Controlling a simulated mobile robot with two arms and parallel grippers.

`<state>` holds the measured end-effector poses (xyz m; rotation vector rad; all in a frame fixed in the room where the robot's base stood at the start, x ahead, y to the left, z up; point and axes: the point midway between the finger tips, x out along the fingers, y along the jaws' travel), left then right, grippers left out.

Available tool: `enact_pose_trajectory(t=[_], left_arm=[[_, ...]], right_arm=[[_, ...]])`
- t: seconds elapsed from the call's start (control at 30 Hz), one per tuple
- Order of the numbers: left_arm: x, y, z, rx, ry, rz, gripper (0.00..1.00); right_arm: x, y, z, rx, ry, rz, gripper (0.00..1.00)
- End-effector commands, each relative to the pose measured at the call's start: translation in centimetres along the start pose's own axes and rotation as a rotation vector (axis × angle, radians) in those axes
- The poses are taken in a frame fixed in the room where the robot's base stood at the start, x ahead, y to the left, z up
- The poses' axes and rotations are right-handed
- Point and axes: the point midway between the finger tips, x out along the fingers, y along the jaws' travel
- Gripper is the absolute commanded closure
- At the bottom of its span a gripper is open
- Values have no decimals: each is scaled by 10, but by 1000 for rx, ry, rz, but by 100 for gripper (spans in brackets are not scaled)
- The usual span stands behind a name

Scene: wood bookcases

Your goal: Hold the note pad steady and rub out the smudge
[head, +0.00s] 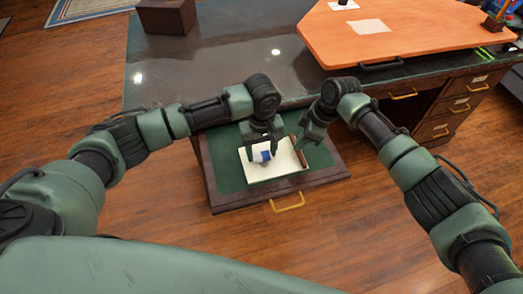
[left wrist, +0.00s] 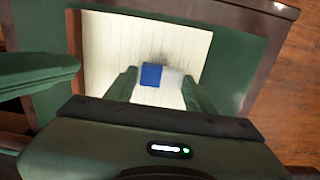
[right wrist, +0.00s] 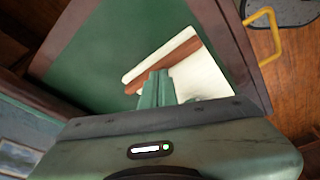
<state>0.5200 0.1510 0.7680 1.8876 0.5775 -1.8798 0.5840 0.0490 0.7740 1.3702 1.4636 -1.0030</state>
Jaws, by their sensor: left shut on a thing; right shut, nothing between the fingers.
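The cream lined note pad (head: 258,172) lies in the open green-lined drawer, with a brown band (head: 299,152) along one edge. My left gripper (head: 264,152) is over the pad, shut on the blue and white eraser. In the left wrist view the eraser (left wrist: 152,75) sits between the fingertips, at the pad's surface. A faint grey smudge (left wrist: 172,58) shows beside it, partly hidden by the eraser. My right gripper (head: 301,146) is shut and empty at the brown band. In the right wrist view its fingertips (right wrist: 156,76) overlap the band; I cannot tell whether they press on it.
The drawer (head: 228,203) has raised dark wood walls and a yellow handle (head: 288,204). Its green floor is bare around the pad. The dark desk top (head: 220,60) is behind, with an orange board (head: 400,45) at right and a brown box (head: 166,17) at left.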

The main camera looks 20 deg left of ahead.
Motion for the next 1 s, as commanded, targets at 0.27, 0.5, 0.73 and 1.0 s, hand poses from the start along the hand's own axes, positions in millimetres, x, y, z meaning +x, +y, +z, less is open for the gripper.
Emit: enact_pose_trajectory(t=[0.27,0.5,0.73,1.0], left_arm=[[1,0,0,0,0,0,79],[1,0,7,3,-1,1,79],[1,1,26,3,-2,0,79],[1,1,35,1,0,1,79]], right_arm=[[6,-4,4,3,-7,-12,100],[6,-4,4,3,-7,-12,100],[6,-4,4,3,-8,-12,100],[6,-4,4,3,-8,-12,100]])
